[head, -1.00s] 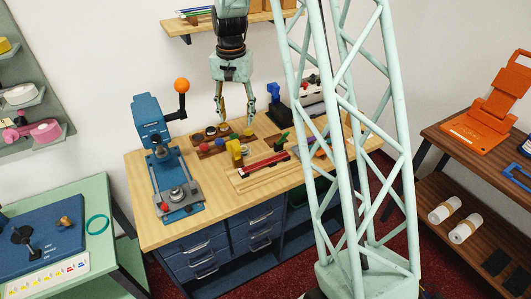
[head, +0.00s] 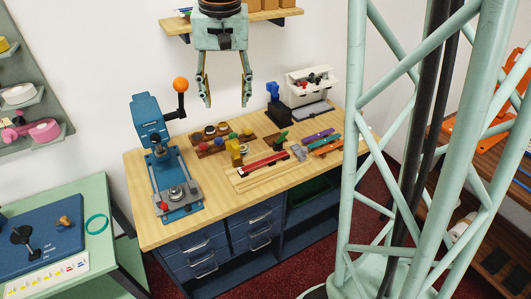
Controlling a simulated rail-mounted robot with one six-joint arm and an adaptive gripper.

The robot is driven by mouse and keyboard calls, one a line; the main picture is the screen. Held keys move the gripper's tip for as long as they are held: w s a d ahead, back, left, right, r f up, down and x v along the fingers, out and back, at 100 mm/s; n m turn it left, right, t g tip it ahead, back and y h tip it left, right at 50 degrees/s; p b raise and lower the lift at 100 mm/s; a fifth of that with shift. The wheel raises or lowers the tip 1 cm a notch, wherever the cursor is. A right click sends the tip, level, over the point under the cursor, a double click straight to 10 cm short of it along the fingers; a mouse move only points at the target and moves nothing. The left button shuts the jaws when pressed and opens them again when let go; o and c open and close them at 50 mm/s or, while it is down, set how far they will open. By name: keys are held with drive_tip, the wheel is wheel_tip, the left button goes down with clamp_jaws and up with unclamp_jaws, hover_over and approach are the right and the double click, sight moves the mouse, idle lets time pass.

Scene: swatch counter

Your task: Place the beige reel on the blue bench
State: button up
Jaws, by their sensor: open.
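My gripper (head: 227,103) is open and empty, its two fingers pointing down. In the picture it hangs above the back of the blue bench, which has a pale wooden top (head: 145,228) and blue drawers. A pale, cream-looking reel (head: 20,94) lies on a wall shelf at the far left; it may be the beige reel, but its colour is hard to tell. My gripper is well apart from it.
A blue press (head: 165,165) with an orange knob stands on the bench's left. Small coloured parts, a red tool (head: 264,165) and a white bin (head: 312,85) fill its middle and back. A green table (head: 110,190) stands left. The bench top's front-left strip is clear.

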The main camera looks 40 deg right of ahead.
drive_tip(key=s+a+r+n, duration=0.1)
drive_tip(key=s+a+r, duration=0.15)
drive_tip(key=s, duration=0.35)
drive_tip(key=s+a+r+n+t, duration=0.1)
drive_tip(key=s+a+r, duration=0.1)
drive_tip(key=s+r, duration=0.25)
drive_tip(key=s+a+r+n, duration=0.1)
drive_tip(key=s+a+r, duration=0.1)
drive_tip(key=s, duration=0.5)
drive_tip(key=s+a+n+t, duration=0.1)
drive_tip(key=s+a+n, duration=0.2)
drive_tip(key=s, duration=1.2)
drive_tip(key=shift+s+a, duration=0.4)
drive_tip(key=shift+a, duration=0.05)
drive_tip(key=shift+f+b, duration=2.25)
drive_tip(key=shift+b, duration=0.05)
